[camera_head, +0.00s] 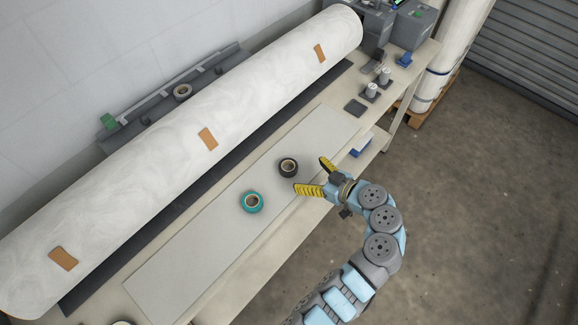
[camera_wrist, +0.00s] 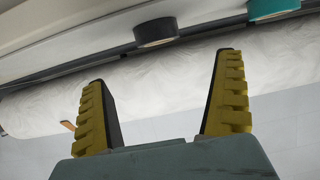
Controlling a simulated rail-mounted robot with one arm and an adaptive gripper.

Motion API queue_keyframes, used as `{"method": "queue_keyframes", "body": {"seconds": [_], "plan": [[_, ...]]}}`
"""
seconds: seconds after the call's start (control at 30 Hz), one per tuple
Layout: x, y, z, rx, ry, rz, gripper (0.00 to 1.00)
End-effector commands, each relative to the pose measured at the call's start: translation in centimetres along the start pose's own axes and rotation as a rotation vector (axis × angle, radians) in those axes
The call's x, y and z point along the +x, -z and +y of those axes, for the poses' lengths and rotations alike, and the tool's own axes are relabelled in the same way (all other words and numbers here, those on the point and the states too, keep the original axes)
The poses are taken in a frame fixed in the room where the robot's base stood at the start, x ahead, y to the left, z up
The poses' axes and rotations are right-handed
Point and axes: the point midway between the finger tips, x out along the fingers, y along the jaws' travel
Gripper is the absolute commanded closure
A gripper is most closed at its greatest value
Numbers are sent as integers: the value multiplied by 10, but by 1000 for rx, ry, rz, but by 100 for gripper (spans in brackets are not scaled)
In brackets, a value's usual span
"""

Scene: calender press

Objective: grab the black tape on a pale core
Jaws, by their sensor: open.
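The black tape on a pale core (camera_head: 288,174) lies flat on the grey board on the bench in the head view. It also shows in the wrist view (camera_wrist: 156,34), near the top and ahead of the fingers. My gripper (camera_head: 309,174) is open and empty, just to the right of the black tape, its yellow ridged fingers pointing towards it. In the wrist view the two fingers (camera_wrist: 163,68) are spread wide with nothing between them. The black tape appears beyond the fingertips, and I see no contact.
A teal tape roll (camera_head: 252,211) lies left of and below the black one. A long white roll (camera_head: 165,160) spans the bench behind the board (camera_head: 205,240). Another tape roll (camera_head: 182,92) sits behind the white roll. Small weights (camera_head: 371,92) stand at the upper right.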

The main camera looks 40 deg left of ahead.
Motion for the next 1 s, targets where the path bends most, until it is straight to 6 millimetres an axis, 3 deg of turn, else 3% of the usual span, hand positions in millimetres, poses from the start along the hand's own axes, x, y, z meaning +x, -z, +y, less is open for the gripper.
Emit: {"method": "queue_keyframes", "body": {"seconds": [0.23, 0.67, 1.0], "plan": [[39, 1, 0, 0, 3, 0, 2], [62, -2, 0, -1, 0, -1, 2], [99, -7, 0, -1, 0, 0, 2]]}}
